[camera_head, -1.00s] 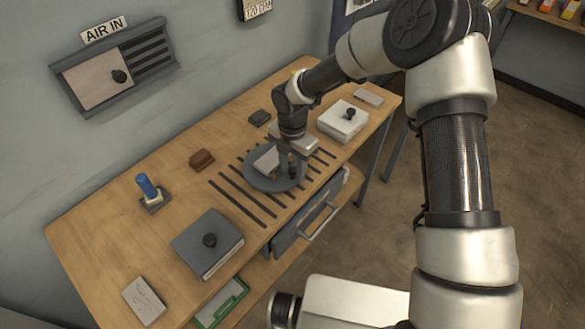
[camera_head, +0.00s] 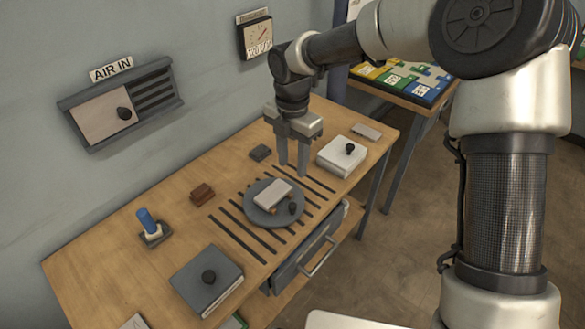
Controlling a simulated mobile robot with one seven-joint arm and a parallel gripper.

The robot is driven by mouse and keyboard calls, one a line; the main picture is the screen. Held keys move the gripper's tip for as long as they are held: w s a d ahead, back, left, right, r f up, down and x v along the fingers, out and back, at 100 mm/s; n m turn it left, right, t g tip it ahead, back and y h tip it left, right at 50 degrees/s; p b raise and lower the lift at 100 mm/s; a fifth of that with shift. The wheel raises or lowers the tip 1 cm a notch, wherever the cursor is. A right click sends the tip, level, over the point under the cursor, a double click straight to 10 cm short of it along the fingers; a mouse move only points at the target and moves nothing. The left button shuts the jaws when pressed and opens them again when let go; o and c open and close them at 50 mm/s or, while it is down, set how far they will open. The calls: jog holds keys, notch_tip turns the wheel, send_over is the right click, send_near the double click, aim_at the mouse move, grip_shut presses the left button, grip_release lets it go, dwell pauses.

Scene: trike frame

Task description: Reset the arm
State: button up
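My gripper (camera_head: 293,170) points down over the wooden table. Its two fingers are apart with nothing between them, just behind and above a round grey plate (camera_head: 256,213). On the plate lie a light rectangular block (camera_head: 272,194) and a small dark knob-like piece (camera_head: 292,208). My arm reaches in from the right side of the view.
A drawer (camera_head: 306,250) sits at the front, partly out.

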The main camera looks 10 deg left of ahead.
dwell(0.4)
jog(key=s+d+r+m+t+p, duration=0.1)
jog(key=s+d+r+m, duration=0.1)
jog(key=d+r+m, duration=0.35)
jog(key=s+d+r+m+t+h+p, duration=0.1)
jog(key=s+d+r+m, duration=0.25)
jog(key=d+r, duration=0.2)
jog(key=s+d+r+m+p, duration=0.1)
jog(key=d+r+m, duration=0.4)
jog(key=d, duration=0.1)
jog(key=s+d+r+m+t, duration=0.1)
jog(key=s+d+r+m, duration=0.2)
jog(key=s+d+m, duration=0.2)
jog(key=s+d+r+m+t+y+p, duration=0.1)
jog(key=s+d+r+m+t, duration=0.1)
jog(key=s+d+m, duration=0.3)
jog(key=s+r+m, duration=0.1)
jog(key=s+m, duration=0.3)
jog(key=m, duration=0.2)
jog(key=shift+m+t, duration=0.3)
jog(key=shift+d, duration=0.1)
jog(key=shift+c, duration=0.7)
jog(key=shift+d, duration=0.1)
